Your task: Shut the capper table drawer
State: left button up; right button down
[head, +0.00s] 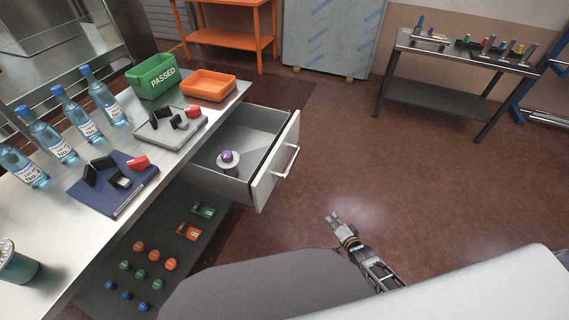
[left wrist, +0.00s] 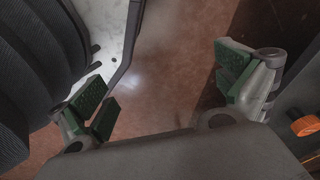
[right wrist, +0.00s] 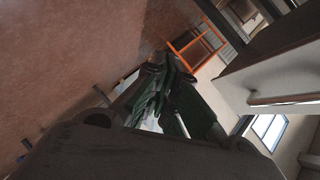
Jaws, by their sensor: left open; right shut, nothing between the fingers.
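The capper table drawer (head: 235,137) stands pulled out from the right side of the steel table in the head view. Its light front panel (head: 268,180) carries a bar handle (head: 287,162). A purple-topped item (head: 228,158) sits inside on a pale round base. My right gripper (head: 333,218) is shut and empty, in front of the drawer and below right of the handle in the picture, apart from it. Its closed fingers also show in the right wrist view (right wrist: 162,88). My left gripper (left wrist: 166,90) is open and empty in the left wrist view and is not seen in the head view.
The table top (head: 190,150) holds several bottles, a green bin (head: 153,77), an orange tray (head: 208,86), a grey tray (head: 165,140) and a blue board (head: 105,195). A lower shelf (head: 215,240) holds coloured parts. Floor right of the drawer is clear.

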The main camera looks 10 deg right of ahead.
pick_arm(q)
jog(key=w+d+r+b, duration=0.1)
jog(key=w+r+b, duration=0.1)
jog(key=w+b, duration=0.3)
jog(key=shift+w+d+b, duration=0.25)
jog(key=shift+b, duration=0.85)
pick_arm(e)
jog(key=w+a+r+m+t+y, duration=0.1)
jog(key=w+r+m+t, duration=0.2)
jog(key=r, duration=0.5)
jog(key=w+a+r+m+t+y, duration=0.1)
jog(key=w+r+m+t, duration=0.1)
jog(key=r, duration=0.7)
jog(key=shift+w+r+m+t, duration=0.15)
jog(key=shift+w+m+t, duration=0.35)
jog(key=shift+w, duration=0.5)
jog(key=shift+w+a, duration=0.15)
